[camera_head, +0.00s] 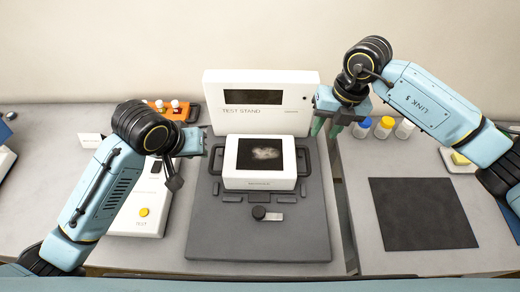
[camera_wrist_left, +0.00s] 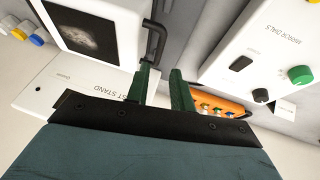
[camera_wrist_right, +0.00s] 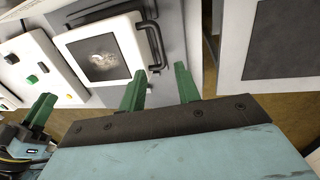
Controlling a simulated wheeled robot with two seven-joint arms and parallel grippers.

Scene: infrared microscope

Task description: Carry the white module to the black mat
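The white module (camera_head: 260,182) has a dark screen with a pale blotch and a black handle on each side. It sits on the grey test stand base (camera_head: 205,230), in front of the upright TEST STAND panel. It also shows in the left wrist view (camera_wrist_left: 127,20) and the right wrist view (camera_wrist_right: 128,45). The black mat (camera_head: 423,213) lies bare on the right table. My left gripper (camera_wrist_left: 160,70) is open and empty, apart from the module's left handle. My right gripper (camera_head: 326,128) is open and empty, above and behind the right handle; its parted fingers show in its wrist view (camera_wrist_right: 160,70).
A white control box (camera_head: 138,212) with a yellow knob stands left of the stand. An orange tray (camera_head: 165,106) is behind it. Several capped jars (camera_head: 384,127) stand behind the mat. A gap separates the stand's table from the right table.

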